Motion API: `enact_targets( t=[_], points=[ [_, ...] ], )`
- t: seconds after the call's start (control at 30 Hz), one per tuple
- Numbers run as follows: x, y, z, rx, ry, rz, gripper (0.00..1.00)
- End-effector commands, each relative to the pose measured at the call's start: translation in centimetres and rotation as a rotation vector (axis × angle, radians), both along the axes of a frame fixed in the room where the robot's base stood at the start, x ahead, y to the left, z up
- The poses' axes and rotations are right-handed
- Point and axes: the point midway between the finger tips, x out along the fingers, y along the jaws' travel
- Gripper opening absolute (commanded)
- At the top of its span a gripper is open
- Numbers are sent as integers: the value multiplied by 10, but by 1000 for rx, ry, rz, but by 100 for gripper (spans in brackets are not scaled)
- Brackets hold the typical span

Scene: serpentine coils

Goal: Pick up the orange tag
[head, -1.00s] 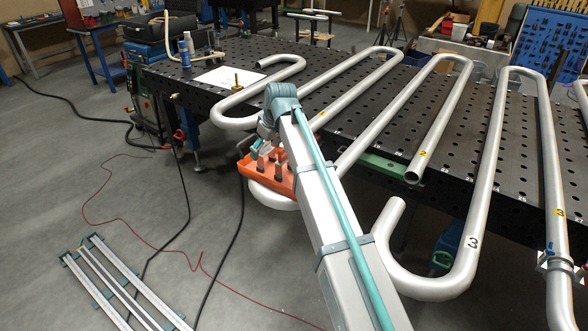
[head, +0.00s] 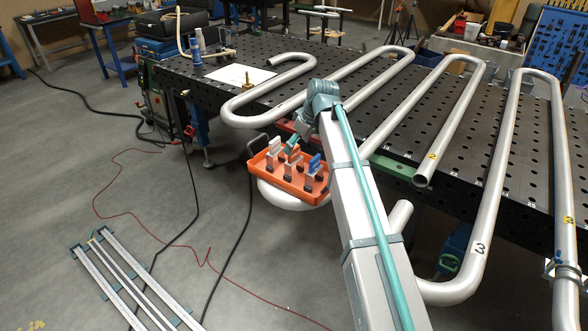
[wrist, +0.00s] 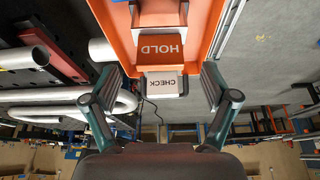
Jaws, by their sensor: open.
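The orange tag (head: 293,152) stands in an orange tray (head: 263,167) at the table's near edge in the head view, between a white tag (head: 275,146) and a blue tag (head: 315,164). In the wrist view the orange tag (wrist: 160,50) reads "HOLD", and a pale tag (wrist: 162,84) reading "CHECK" shows just below it. My gripper (wrist: 160,74) is open, its two fingers apart to the left and right of these tags in the picture. Nothing is visibly gripped. In the head view my gripper is small and partly hidden by my arm, close by the tags.
Grey serpentine pipes (head: 375,70) lie across the black perforated table (head: 225,70), and one pipe bend passes under the tray. Pipes also show left of my gripper in the wrist view (wrist: 50,96). Open floor (head: 150,220) lies left of the tray.

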Motion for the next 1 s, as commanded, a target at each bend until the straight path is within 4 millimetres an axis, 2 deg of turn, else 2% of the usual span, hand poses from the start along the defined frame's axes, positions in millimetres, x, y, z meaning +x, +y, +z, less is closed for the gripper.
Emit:
enact_targets(
  t=[0.3, 0.6, 0.67, 1.0],
  points=[
    [7, 11, -34, -1, 2, 0, 85],
    [8, 13, -40, -1, -1, 0, 85],
    [8, 13, -40, -1, -1, 0, 77],
    [8, 13, -40, 0, 0, 0, 20]
  ],
)
